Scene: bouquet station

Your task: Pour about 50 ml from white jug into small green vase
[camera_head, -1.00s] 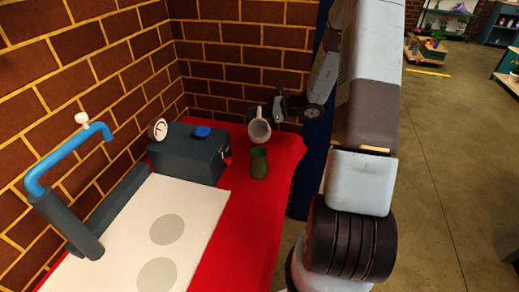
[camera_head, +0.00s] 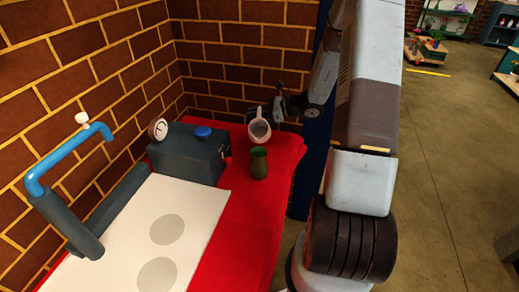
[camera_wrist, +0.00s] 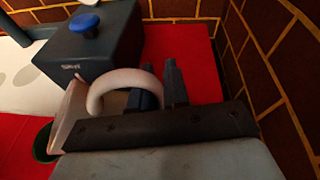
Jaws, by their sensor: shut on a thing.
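The white jug (camera_head: 259,130) is held by my gripper (camera_head: 280,106) just behind the small green vase (camera_head: 259,163) in the head view. The jug leans, its open mouth facing the camera and the vase. In the wrist view my gripper (camera_wrist: 160,88) is shut on the handle of the jug (camera_wrist: 115,84), and the jug's body lies to the left. The vase stands upright on the red cloth. In the wrist view only part of the vase (camera_wrist: 44,142) shows beyond the jug. No stream of liquid is visible, and the level in the vase cannot be told.
A dark box (camera_head: 188,155) with a blue knob (camera_head: 203,132) and a gauge stands left of the vase. Brick walls close off the back. The red cloth (camera_head: 250,215) in front of the vase is clear.

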